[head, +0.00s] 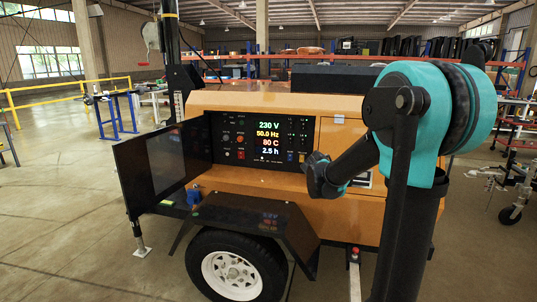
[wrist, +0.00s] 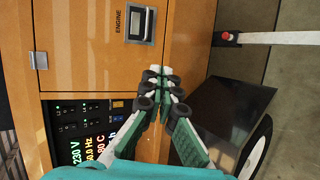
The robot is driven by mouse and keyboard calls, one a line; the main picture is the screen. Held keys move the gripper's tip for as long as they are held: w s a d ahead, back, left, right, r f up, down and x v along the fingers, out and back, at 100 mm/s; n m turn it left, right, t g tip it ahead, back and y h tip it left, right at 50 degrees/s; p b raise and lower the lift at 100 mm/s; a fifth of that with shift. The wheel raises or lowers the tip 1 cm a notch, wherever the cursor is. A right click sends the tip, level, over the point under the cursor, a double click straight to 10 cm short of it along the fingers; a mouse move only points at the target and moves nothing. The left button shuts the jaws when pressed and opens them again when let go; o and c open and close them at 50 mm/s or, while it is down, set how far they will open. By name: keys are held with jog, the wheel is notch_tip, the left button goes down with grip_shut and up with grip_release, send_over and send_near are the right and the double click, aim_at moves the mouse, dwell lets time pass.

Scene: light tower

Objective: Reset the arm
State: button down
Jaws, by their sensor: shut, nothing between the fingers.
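My arm, teal and black, fills the right of the head view and reaches toward the orange light tower (head: 345,228). My gripper (wrist: 162,75) is shut and empty in the wrist view, its fingertips together in front of the orange side of the tower. The control panel (head: 262,138) is lit and reads 230 V, 50.0 Hz, 80 C and 2.5 h. The panel also shows in the wrist view (wrist: 90,120), partly hidden by my gripper. A silver latch (wrist: 140,25) sits by the word ENGINE.
The black panel door (head: 165,165) stands open to the left. A black fender (head: 250,220) covers the white-rimmed wheel (head: 232,276). A red-tipped post (head: 355,270) stands near my arm. Yellow railing (head: 60,92) is behind on the left. Open concrete floor lies at the left.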

jog(key=s+a+f+m+g+y, duration=0.1)
jog(key=s+f+m, duration=0.3)
jog(key=s, duration=0.7)
jog(key=s+a+f+m+g+y, duration=0.2)
jog(key=s+a+f+m+y, duration=0.1)
jog(key=s+f, duration=0.5)
jog(key=s+a+f+m+g+y, duration=0.2)
jog(key=s+a+f+m, duration=0.2)
jog(key=s, duration=1)
jog(key=shift+s+f+m+y, duration=0.3)
jog(key=shift+f+y, duration=0.1)
jog(key=shift+f, duration=0.5)
jog(key=shift+w, duration=0.1)
